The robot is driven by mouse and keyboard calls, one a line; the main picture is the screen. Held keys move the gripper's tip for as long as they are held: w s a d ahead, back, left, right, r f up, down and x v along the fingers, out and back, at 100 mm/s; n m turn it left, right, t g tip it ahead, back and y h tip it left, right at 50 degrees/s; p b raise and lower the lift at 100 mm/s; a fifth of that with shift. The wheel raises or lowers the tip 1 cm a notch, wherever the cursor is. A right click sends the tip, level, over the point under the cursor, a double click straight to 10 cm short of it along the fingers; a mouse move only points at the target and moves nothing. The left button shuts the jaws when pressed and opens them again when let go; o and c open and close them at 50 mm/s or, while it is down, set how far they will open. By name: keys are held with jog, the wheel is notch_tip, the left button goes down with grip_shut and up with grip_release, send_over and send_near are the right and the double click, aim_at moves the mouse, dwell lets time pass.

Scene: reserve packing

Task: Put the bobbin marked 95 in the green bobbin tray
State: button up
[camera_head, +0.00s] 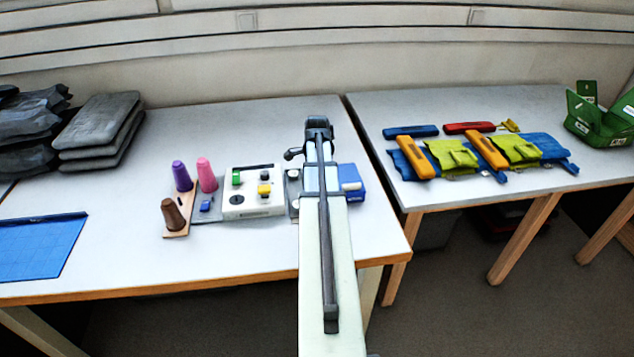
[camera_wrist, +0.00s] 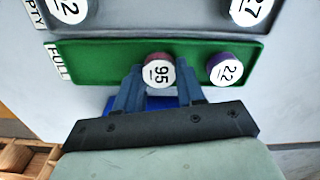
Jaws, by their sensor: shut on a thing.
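My gripper (camera_wrist: 160,84) is shut on the bobbin marked 95 (camera_wrist: 158,72), a purplish bobbin with a white top, with one finger on each side. In the wrist view it is over the green bobbin tray (camera_wrist: 100,60), which has a FULL label. I cannot tell whether the bobbin touches the tray floor. A purple bobbin marked 22 (camera_wrist: 223,70) sits in the same tray, to the right. In the head view my arm hides the held bobbin and the green tray.
A grey tray (camera_wrist: 160,15) labelled EMPTY lies beside the green one, holding bobbins marked 27 (camera_wrist: 250,9) and partly cut off.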

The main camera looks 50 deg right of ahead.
jog(key=shift+f, duration=0.25)
jog(key=o, duration=1.1)
jog(key=shift+r, duration=0.15)
notch_tip(320, 180, up, 12)
dwell(0.6)
